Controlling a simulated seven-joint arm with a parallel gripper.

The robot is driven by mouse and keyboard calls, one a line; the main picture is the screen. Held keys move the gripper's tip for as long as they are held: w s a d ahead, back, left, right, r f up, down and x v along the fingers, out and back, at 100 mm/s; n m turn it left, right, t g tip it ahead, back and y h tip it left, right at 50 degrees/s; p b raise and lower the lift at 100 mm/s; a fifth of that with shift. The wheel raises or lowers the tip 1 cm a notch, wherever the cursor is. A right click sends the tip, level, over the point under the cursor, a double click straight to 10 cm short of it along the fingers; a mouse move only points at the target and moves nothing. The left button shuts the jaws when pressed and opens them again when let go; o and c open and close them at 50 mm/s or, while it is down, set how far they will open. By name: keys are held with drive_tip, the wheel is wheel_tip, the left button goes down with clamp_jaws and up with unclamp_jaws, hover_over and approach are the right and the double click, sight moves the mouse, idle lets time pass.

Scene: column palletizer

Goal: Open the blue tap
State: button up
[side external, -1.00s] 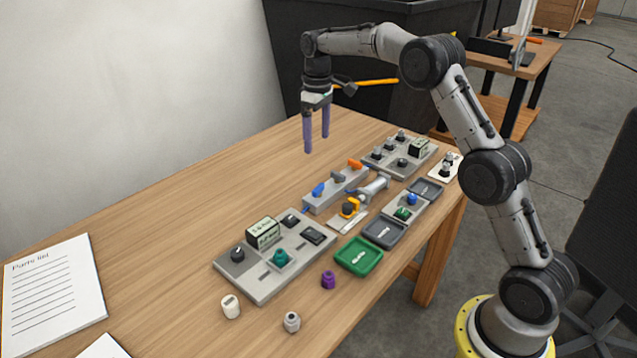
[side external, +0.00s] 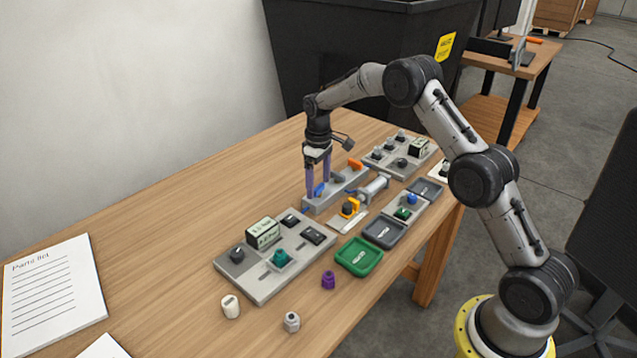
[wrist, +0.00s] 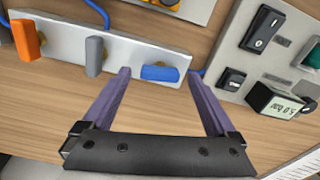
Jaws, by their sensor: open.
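The blue tap (wrist: 160,73) is a blue lever on a grey manifold block (wrist: 68,50), beside a grey tap (wrist: 95,56) and an orange tap (wrist: 25,39). In the wrist view the blue lever lies along the block's length, while the grey and orange levers lie across it. In the side view the blue tap (side external: 319,190) is partly covered by the fingers. My gripper (side external: 317,192) is open, with its purple fingers pointing down at the blue tap. In the wrist view the fingers (wrist: 158,75) appear on either side of the blue lever. I cannot tell whether they touch it.
A panel with a display, switches and knobs (side external: 262,277) stands in front of the manifold. Another knob panel (side external: 385,168) is behind.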

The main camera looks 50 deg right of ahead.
sight(319, 187)
drive_tip(key=shift+f, duration=0.2)
drive_tip(key=c, duration=1.4)
drive_tip(key=shift+o, duration=0.2)
drive_tip(key=shift+m, duration=1.2)
drive_tip(key=o, duration=1.4)
drive_tip(key=shift+c, duration=0.2)
wheel_tip(319, 187, up, 14)
